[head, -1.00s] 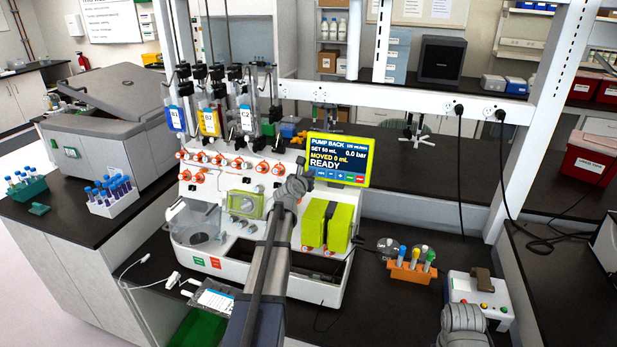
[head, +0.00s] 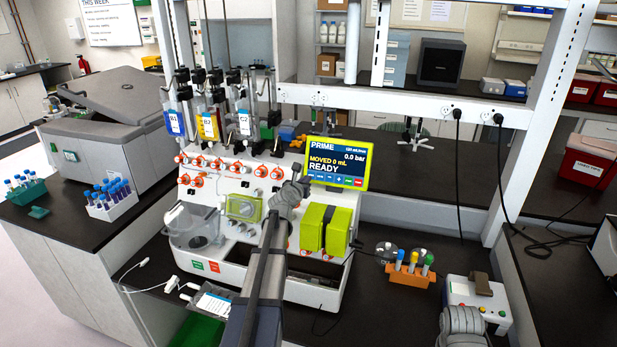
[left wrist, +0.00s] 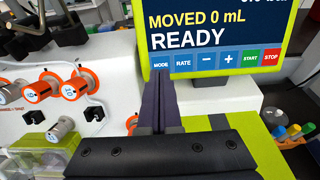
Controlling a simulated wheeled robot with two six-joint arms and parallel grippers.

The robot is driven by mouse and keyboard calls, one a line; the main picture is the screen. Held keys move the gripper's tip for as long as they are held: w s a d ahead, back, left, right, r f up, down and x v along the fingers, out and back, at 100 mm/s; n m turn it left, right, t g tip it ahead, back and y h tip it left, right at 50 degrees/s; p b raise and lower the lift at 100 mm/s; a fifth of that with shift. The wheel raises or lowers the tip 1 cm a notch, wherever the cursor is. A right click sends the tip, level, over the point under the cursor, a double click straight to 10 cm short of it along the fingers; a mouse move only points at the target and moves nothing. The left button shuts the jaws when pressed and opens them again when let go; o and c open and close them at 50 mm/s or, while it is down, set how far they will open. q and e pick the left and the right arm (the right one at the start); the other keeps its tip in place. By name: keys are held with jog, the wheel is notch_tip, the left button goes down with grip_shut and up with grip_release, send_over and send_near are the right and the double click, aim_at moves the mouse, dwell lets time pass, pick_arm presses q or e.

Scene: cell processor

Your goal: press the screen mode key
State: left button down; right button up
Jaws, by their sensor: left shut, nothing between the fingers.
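The lime-framed screen (head: 336,163) on the cell processor (head: 232,215) reads PRIME, MOVED 0 mL, READY and 0.0 bar. Its bottom row of keys includes the blue MODE key (left wrist: 161,65) at the left end, then RATE, minus, plus, green START and red STOP. My left gripper (left wrist: 160,82) is shut and empty. In the left wrist view its dark fingertips point up at the MODE key and overlap its lower edge; I cannot tell whether they touch it. In the head view, my left gripper (head: 303,179) is at the screen's lower left corner, partly hidden by its own wrist.
Orange-capped valves (head: 228,165) line the panel left of the screen. Lime blocks (head: 324,228) stand below it. An orange tube rack (head: 409,274) sits on the bench to the right. Hanging bags (head: 209,124) are at the upper left.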

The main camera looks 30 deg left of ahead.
pick_arm(q)
jog(key=p+v, duration=0.2)
jog(key=v, duration=0.8)
jog(key=shift+s, duration=0.35)
pick_arm(e)
notch_tip(320, 180, up, 3)
jog(key=shift+s+f, duration=0.15)
jog(key=shift+f, duration=0.05)
pick_arm(q)
jog(key=shift+d+r, duration=0.1)
jog(key=shift+r, duration=0.05)
